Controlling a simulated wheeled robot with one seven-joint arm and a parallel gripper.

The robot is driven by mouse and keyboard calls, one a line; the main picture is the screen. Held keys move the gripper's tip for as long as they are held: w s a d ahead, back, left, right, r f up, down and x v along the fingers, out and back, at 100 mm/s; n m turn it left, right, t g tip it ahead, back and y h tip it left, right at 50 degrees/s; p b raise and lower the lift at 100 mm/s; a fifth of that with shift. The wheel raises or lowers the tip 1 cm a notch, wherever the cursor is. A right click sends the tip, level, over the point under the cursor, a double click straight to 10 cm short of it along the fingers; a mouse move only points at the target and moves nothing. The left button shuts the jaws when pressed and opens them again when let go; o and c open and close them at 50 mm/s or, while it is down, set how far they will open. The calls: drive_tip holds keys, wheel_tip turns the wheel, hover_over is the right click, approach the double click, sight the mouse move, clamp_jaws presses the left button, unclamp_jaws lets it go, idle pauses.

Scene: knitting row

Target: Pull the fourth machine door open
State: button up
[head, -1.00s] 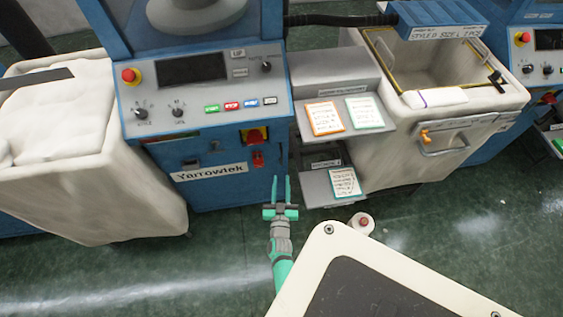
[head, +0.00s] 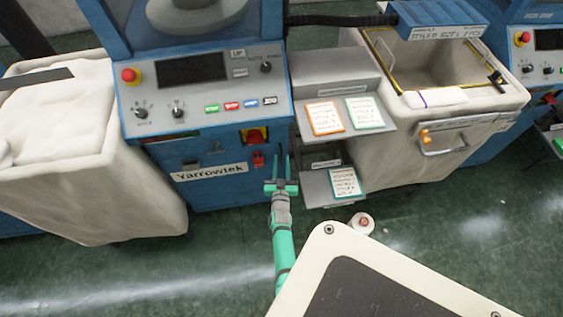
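A blue knitting machine (head: 230,190) labelled Yarrowtek stands in front of me. Its top is cut off by the frame edge, and I cannot tell from this view which machine is the fourth. A red switch on a yellow plate (head: 255,136) and a small red part (head: 258,158) are on its lower front. My green gripper (head: 281,157) is at the lower right front edge of this machine, left of the grey shelves. Its two fingers point away from me, apart, with nothing seen between them. Whether they touch the machine cannot be told.
Grey shelves (head: 320,192) with cards stand close to the right of my gripper. A white bin (head: 115,200) is at left, a cream bin with a handle (head: 400,160) at right. A small round object (head: 362,223) is on the floor (head: 130,280), which is otherwise clear.

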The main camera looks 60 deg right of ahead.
drive_tip(key=shift+c, duration=0.7)
clamp_jaws()
